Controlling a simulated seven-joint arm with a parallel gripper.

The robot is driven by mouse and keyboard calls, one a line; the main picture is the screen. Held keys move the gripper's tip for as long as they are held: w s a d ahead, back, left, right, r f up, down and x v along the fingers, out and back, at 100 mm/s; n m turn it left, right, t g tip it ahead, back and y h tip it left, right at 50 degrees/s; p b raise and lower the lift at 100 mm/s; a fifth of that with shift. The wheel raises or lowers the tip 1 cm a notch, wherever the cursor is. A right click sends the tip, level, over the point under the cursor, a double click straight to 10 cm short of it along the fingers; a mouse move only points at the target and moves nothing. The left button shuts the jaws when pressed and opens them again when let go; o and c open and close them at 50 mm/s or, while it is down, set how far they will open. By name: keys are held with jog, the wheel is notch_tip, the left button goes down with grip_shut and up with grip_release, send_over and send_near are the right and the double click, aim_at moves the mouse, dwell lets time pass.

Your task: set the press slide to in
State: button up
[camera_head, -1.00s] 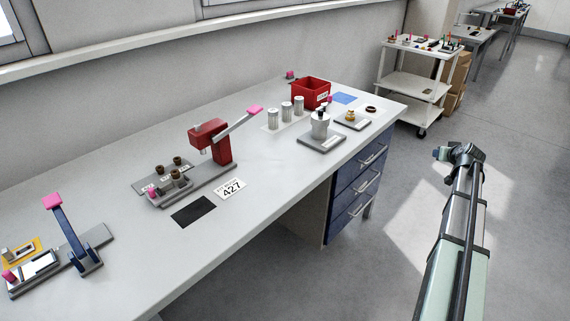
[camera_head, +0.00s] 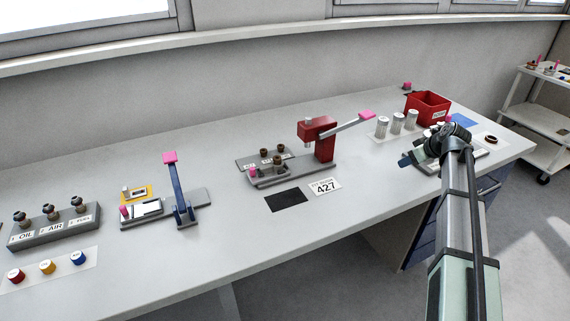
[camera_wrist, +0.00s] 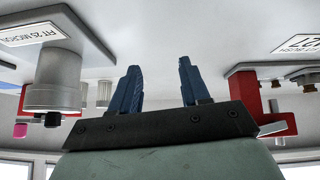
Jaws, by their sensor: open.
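The red press (camera_head: 322,139) stands on a grey base in the middle of the bench, with a pink-tipped lever (camera_head: 345,124) rising to the right. At the left end of its base is a slide part with a pink knob (camera_head: 254,173). Brown bushings sit on and behind the base; I cannot tell whether the slide is in or out. My gripper (camera_head: 407,159) is to the right of the press, over the right part of the bench. In the wrist view its blue fingers (camera_wrist: 158,88) are apart with nothing between them, and red press parts (camera_wrist: 247,90) show at the right.
A blue-lever device (camera_head: 182,200) and a grey block with several knobs (camera_head: 52,229) stand on the left. White cylinders (camera_head: 397,122) and a red bin (camera_head: 428,106) are behind my gripper. A black mat (camera_head: 286,199) and 427 card (camera_head: 325,187) lie flat in front of the press.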

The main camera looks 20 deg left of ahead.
jog(key=s+a+n+g, duration=0.1)
jog(key=s+a, duration=0.1)
jog(key=a, duration=0.3)
jog(key=s+a+n+g, duration=0.1)
jog(key=s+a+n, duration=0.1)
jog(key=a, duration=0.4)
jog(key=s+a+r+n+g, duration=0.1)
jog(key=s+a, duration=0.1)
jog(key=a, duration=0.4)
jog(key=shift+s+n+y, duration=0.2)
jog(key=shift+n+y, duration=0.1)
jog(key=shift+y, duration=0.1)
jog(key=s+a+r+n+g+h, duration=0.1)
jog(key=s+a+n+g, duration=0.15)
jog(key=s+a, duration=0.4)
jog(key=s+a+r+n+g, duration=0.1)
jog(key=s+a+r+n, duration=0.2)
jog(key=a, duration=0.7)
jog(key=n+g+h, duration=0.1)
jog(key=n, duration=0.3)
send_near(252, 168)
jog(key=x, duration=0.8)
jog(key=shift+f, duration=0.3)
grip_shut()
